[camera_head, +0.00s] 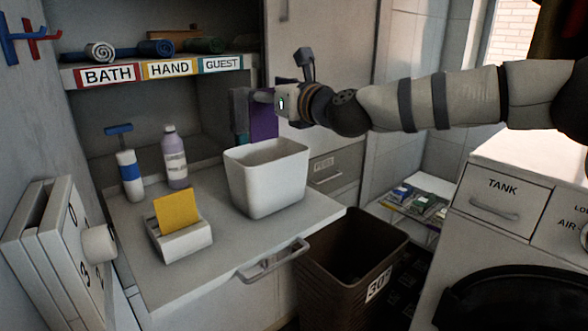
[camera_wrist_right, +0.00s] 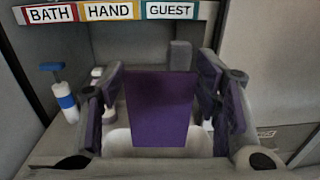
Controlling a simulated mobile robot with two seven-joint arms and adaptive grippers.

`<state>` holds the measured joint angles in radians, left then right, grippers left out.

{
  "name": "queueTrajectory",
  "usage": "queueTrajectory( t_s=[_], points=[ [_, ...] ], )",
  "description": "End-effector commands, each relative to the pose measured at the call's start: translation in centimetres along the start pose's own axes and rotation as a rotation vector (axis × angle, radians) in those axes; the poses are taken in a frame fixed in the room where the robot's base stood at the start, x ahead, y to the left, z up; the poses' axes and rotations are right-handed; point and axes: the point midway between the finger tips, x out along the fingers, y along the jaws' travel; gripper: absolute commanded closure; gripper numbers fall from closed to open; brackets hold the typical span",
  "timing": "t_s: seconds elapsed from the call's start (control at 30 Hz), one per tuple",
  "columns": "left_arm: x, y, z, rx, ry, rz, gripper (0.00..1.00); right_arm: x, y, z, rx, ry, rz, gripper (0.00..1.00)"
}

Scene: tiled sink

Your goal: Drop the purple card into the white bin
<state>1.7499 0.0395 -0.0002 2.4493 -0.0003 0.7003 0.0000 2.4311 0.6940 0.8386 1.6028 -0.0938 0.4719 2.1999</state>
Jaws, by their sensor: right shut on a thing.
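The purple card (camera_head: 264,122) hangs upright in my right gripper (camera_head: 260,100), which is shut on it. In the right wrist view the card (camera_wrist_right: 160,108) stands between the two fingers and covers much of what lies behind. The white bin (camera_head: 264,182) is an open-topped tub on the grey counter. The card's lower end is at or just above the bin's back rim in the head view; the exact gap and depth cannot be told. The bin's pale rim (camera_wrist_right: 115,146) shows partly behind the card in the right wrist view. My left gripper is not in view.
A yellow card (camera_head: 177,212) stands in a small white holder (camera_head: 182,243) left of the bin. A purple bottle (camera_head: 174,160) and a white-blue pump bottle (camera_head: 129,175) stand behind. A brown bin (camera_head: 330,285) is below the counter's right edge. A labelled shelf (camera_head: 160,70) is above.

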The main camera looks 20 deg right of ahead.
Motion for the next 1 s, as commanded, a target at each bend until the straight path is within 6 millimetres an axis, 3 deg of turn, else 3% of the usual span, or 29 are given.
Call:
queueTrajectory(
  t_s=[0.07, 0.43, 0.87, 0.9, 1.0],
  points=[
    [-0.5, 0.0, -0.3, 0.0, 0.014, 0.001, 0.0, 0.0, -0.4, 0.1, -0.001, -0.005, -0.042, 0.6],
    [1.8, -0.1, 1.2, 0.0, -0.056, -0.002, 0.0, 0.3, -0.8, -6.0, 0.006, 0.012, -0.064, 0.6],
    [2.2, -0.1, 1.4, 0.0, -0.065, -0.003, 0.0, 0.1, -0.7, -6.6, 0.003, 0.0, -0.063, 0.6],
    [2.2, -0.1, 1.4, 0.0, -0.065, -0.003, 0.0, 0.1, -0.8, -6.6, 0.003, 0.0, -0.063, 0.36],
    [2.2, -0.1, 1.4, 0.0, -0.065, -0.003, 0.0, 0.1, -0.8, -6.6, 0.003, 0.0, -0.063, 0.19]
  ],
)
